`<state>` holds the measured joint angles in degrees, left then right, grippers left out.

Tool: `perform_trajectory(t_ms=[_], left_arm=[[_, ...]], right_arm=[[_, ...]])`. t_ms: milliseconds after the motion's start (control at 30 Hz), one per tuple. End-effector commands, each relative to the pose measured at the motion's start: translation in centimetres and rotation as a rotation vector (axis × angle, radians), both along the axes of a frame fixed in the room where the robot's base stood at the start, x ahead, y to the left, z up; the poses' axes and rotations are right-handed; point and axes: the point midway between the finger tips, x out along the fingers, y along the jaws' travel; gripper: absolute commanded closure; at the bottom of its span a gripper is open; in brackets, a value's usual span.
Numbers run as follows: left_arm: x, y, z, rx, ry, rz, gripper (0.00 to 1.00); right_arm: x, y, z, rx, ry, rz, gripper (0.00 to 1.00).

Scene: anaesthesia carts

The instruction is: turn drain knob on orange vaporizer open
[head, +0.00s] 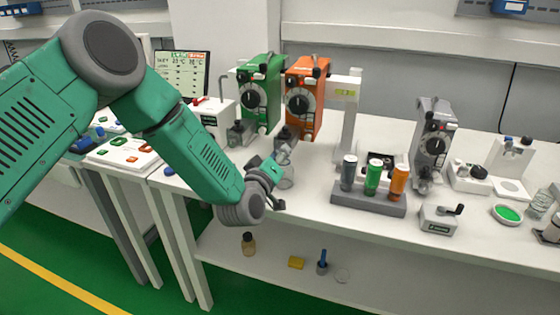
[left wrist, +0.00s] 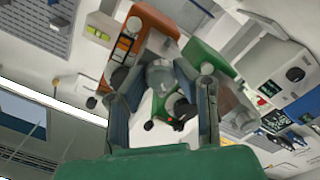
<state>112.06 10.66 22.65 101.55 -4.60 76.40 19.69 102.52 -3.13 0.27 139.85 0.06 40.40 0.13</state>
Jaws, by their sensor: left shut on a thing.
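The orange vaporizer (head: 307,98) stands upright on the white table, with a dark dial on its front and a dark grey block (head: 287,134) at its lower front. My left gripper (head: 283,155) is just in front of that block. In the left wrist view, my left gripper (left wrist: 162,88) has its fingers on both sides of a grey rounded part (left wrist: 160,74) and is shut on it; it looks like the drain knob. The orange vaporizer also shows there, tilted (left wrist: 128,50). The knob's turn angle cannot be made out. My right gripper is not in view.
A green vaporizer (head: 259,92) stands close on the left, a grey one (head: 433,140) farther right. A rack (head: 368,204) with grey, green and orange bottles stands to the right. A monitor (head: 182,70) is behind my arm.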

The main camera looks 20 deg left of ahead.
Motion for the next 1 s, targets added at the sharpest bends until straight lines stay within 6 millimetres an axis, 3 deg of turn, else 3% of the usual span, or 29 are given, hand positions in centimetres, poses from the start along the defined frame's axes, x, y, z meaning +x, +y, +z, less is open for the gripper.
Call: perform_trajectory(t_ms=[600,1000], left_arm=[[0.1,0.4,-0.4,-0.571,0.015,-0.017,1.00],[0.1,0.4,-0.5,-0.804,0.027,-0.025,1.00]], right_arm=[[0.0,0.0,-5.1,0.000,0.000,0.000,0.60],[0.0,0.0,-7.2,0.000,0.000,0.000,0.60]])
